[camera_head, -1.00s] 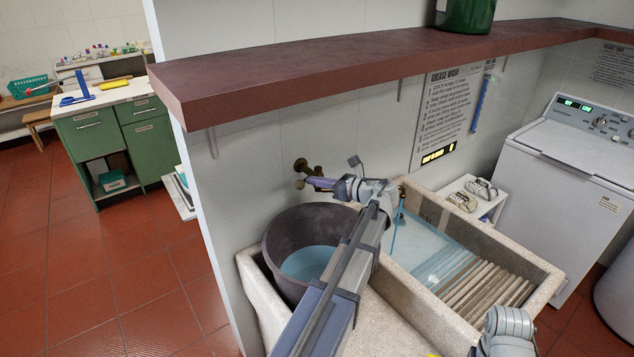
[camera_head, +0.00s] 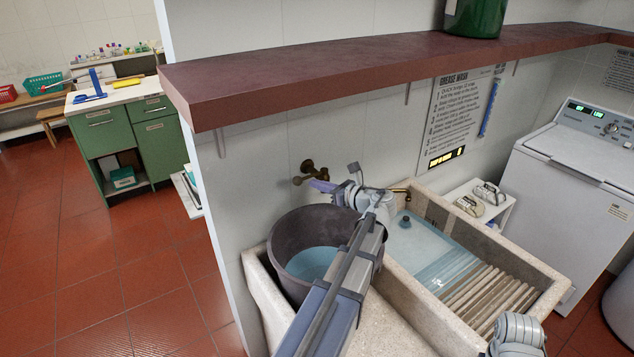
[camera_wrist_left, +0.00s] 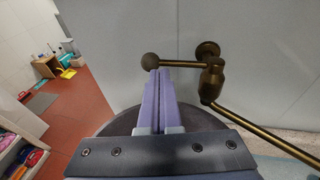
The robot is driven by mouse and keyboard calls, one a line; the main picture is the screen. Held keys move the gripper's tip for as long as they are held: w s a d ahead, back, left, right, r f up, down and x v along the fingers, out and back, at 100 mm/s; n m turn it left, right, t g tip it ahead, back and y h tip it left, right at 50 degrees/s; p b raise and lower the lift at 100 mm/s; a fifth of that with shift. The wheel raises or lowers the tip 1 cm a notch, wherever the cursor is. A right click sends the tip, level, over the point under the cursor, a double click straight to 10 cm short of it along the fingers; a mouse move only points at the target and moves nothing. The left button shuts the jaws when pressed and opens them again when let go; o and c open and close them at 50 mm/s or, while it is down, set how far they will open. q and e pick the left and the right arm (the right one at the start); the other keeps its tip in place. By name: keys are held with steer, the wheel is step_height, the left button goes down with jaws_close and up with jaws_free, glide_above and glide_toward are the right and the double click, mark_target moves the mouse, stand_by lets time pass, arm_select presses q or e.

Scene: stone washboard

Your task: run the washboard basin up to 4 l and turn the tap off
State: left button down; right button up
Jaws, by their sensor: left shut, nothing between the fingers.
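The brass tap (camera_head: 308,166) sits on the wall above the stone washboard basin (camera_head: 548,290). In the left wrist view its lever (camera_wrist_left: 180,63) ends in a ball, and its spout (camera_wrist_left: 262,132) slopes to the lower right. No stream shows under the spout end in the head view. Clear bluish water (camera_head: 420,243) lies in the basin beside the ribbed slope (camera_head: 487,292). My left gripper (camera_head: 320,186) is shut and empty, its purple fingertips (camera_wrist_left: 157,75) close to the lever's ball; contact is unclear.
A dark bucket (camera_head: 290,236) holding water stands left of the basin, under my left arm. A dark red shelf (camera_head: 370,75) overhangs the tap. A wall sign (camera_head: 455,115) has a lit panel with unreadable text. A white washing machine (camera_head: 570,190) stands at right.

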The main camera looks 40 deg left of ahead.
arm_select(q)
steer(key=s+d+r+p, duration=0.1)
steer(key=s+d+r, duration=0.1)
steer(key=d, duration=0.8)
steer(key=shift+s+d+p, duration=0.15)
steer(key=shift+s+p, duration=0.25)
steer(key=shift+s, duration=0.1)
steer(key=shift+r, duration=0.1)
steer(key=s+d+f+n+h, duration=0.4)
steer(key=d+f+n+h, duration=0.1)
steer(key=d, duration=0.7)
steer(key=s+d+f+n+h, duration=0.4)
steer(key=s+d+f+n, duration=0.1)
steer(key=d, duration=0.8)
steer(key=s+d+f+n+g+h, duration=0.1)
steer(key=s+d+f+n+h, duration=0.3)
steer(key=d+f, duration=0.3)
steer(key=d+h, duration=0.1)
steer(key=d, duration=0.4)
steer(key=shift+s+d+f+n+h, duration=0.15)
steer(key=shift+s+f+n+h, duration=0.15)
steer(key=shift+n, duration=0.1)
